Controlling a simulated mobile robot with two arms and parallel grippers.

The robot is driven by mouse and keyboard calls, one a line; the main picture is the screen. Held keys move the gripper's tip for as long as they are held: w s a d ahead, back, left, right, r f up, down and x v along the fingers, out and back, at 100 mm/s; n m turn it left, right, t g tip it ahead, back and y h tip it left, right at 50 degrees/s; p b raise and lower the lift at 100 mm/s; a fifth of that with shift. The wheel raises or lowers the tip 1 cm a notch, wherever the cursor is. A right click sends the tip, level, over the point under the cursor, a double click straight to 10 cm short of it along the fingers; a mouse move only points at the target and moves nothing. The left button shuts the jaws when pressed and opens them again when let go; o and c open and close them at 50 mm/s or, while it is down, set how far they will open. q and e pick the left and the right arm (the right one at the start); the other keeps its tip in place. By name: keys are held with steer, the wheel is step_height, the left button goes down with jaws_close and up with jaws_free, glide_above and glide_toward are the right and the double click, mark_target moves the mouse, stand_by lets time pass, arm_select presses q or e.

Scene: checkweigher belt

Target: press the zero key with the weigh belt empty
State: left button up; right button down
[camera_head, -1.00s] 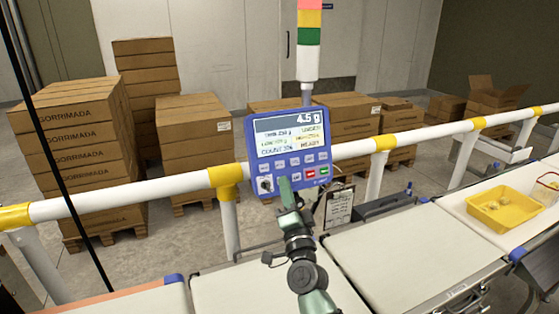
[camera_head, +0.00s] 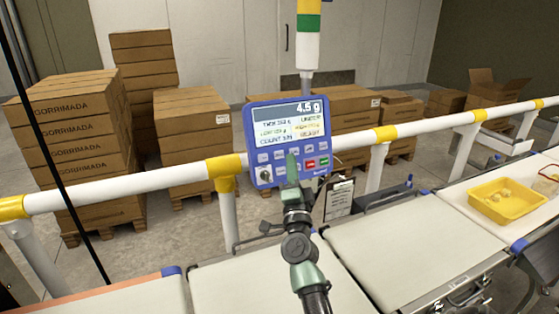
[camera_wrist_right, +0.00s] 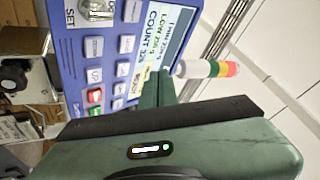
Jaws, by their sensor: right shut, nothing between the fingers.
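The blue indicator panel (camera_head: 249,141) is mounted at the white rail, and its display (camera_head: 290,123) reads 4.5 g. Rows of keys sit below the display, with one red and one green key at the lower right. My right gripper (camera_head: 292,162) is shut and empty, its tip in front of the middle of the keys. In the right wrist view the closed fingers (camera_wrist_right: 157,88) overlap the panel (camera_wrist_right: 72,62) near the keys and display edge. I cannot tell whether they touch, and the key labels are too small to read surely. The belt sections (camera_head: 400,250) in front are bare. My left gripper is out of view.
A white rail with yellow bands (camera_head: 120,187) runs across behind the belts. A yellow tray (camera_head: 508,204) with small items stands on the right-hand belt. A clipboard (camera_head: 339,199) hangs beside the panel. Stacked cartons (camera_head: 75,140) stand behind the rail.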

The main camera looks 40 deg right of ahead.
mark_target(279, 155)
steer(key=shift+w+d+f+b, duration=0.25)
steer(key=shift+w+b, duration=0.15)
steer(key=shift+w, duration=0.4)
steer(key=shift+w+d+f+b, duration=0.25)
steer(key=shift+w+b, duration=0.1)
steer(key=shift+w, duration=0.4)
steer(key=shift+w+d+f+b, duration=0.25)
steer(key=shift+w+b, duration=0.15)
steer(key=shift+w, duration=0.4)
steer(key=shift+w, duration=0.1)
steer(key=shift+w+d, duration=0.1)
steer(key=shift+w, duration=0.2)
steer(key=shift+w+d+f+b, duration=0.1)
steer(key=shift+w+f+b, duration=0.05)
steer(key=shift+w+b, duration=0.25)
stand_by(0.7)
steer(key=shift+s, duration=0.1)
steer(key=shift+s+r+p, duration=0.2)
steer(key=shift+s+p, duration=0.2)
steer(key=shift+p, duration=0.1)
steer(key=shift+s+a, duration=0.25)
steer(key=shift+s, duration=0.1)
